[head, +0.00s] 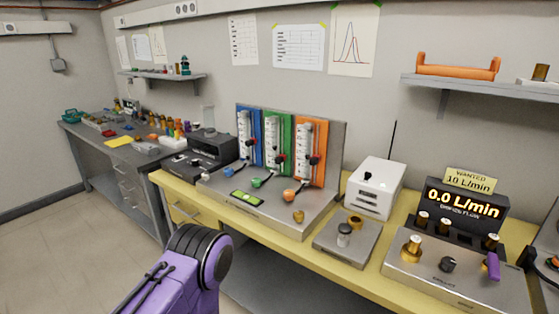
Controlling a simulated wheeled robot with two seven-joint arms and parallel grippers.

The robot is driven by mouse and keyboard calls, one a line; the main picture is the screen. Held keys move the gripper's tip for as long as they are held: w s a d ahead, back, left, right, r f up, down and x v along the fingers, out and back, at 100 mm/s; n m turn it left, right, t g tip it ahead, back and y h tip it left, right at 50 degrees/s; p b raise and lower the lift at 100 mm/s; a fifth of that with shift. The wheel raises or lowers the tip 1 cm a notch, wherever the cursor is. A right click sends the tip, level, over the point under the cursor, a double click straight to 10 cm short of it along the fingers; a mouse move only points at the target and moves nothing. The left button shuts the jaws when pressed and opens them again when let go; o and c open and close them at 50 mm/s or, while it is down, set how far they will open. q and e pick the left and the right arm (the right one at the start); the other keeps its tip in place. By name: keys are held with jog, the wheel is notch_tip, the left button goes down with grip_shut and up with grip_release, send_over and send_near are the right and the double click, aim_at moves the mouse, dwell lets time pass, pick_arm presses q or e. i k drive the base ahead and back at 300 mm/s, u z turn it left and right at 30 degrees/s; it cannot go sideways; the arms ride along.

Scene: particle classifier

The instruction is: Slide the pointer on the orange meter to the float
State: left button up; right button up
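The orange meter (316,155) is the rightmost of three upright panels on the steel stand. It carries a clear vertical tube with a scale. I cannot tell for certain which is the pointer. The float is too small to make out in the tube. An orange knob (290,195) is at the panel's foot. A purple arm link of mine shows at the bottom, apart from the meter. Neither of my grippers is visible.
A green meter (288,142) and a blue meter (256,135) stand left of the orange one. A white box (374,188), a small steel plate (335,252) and a display (465,204) reading 0.0 L/min are to the right.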

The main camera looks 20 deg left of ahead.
aim_at(313, 161)
jog(key=u, duration=1.55)
jog(key=i, duration=0.95)
jog(key=z, duration=1.95)
